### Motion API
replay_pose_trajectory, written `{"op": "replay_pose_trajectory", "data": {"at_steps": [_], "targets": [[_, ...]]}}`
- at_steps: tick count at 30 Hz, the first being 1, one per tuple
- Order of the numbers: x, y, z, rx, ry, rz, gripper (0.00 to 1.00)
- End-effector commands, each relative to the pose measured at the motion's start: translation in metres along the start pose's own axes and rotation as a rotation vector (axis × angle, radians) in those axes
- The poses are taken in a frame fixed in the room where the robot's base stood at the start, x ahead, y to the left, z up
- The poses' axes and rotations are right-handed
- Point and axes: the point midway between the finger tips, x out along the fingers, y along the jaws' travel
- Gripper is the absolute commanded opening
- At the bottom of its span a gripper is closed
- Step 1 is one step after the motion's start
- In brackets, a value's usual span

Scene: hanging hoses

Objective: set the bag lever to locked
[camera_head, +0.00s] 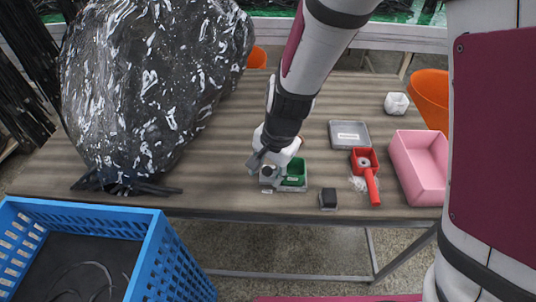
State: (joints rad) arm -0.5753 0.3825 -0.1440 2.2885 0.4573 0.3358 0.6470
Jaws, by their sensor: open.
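A large black bag (150,75) with white specks stands on the left of the table, narrowing to a gathered end near the front edge. A red part (373,185) with a long handle pointing toward the front lies right of the middle. I cannot tell whether it is the bag lever, and no lever shows clearly on the bag. My gripper (263,170) is open and points down at the left side of a small grey and green box (294,177). It hides part of that box, and I cannot tell whether they touch.
A blue crate (155,262) stands in front at left. On the table (225,195) are a small dark block (328,198), a grey tray (349,134), a pink bin (420,166) and a white lump (397,103). Orange chairs (430,95) stand behind.

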Motion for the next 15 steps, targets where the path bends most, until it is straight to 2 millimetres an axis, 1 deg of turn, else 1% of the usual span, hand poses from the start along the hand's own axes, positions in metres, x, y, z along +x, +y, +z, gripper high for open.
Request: {"op": "replay_pose_trajectory", "data": {"at_steps": [2, 3, 5, 6, 7, 8, 15], "targets": [[-0.0002, 0.0, 0.0, 0.0, 0.0, 0.0, 0.42], [-0.0002, 0.0, 0.0, 0.0, 0.0, 0.0, 0.33], [-0.0003, 0.0, 0.0, 0.0, 0.0, 0.0, 0.2], [-0.0003, 0.0, 0.0, 0.0, 0.0, 0.0, 0.11], [-0.0003, 0.0, 0.0, 0.0, 0.0, 0.0, 0.04], [-0.0003, 0.0, 0.0, 0.0, 0.0, 0.0, 0.0], [-0.0005, -0.0002, -0.0003, 0.0, -0.003, 0.002, 0.0]]}}
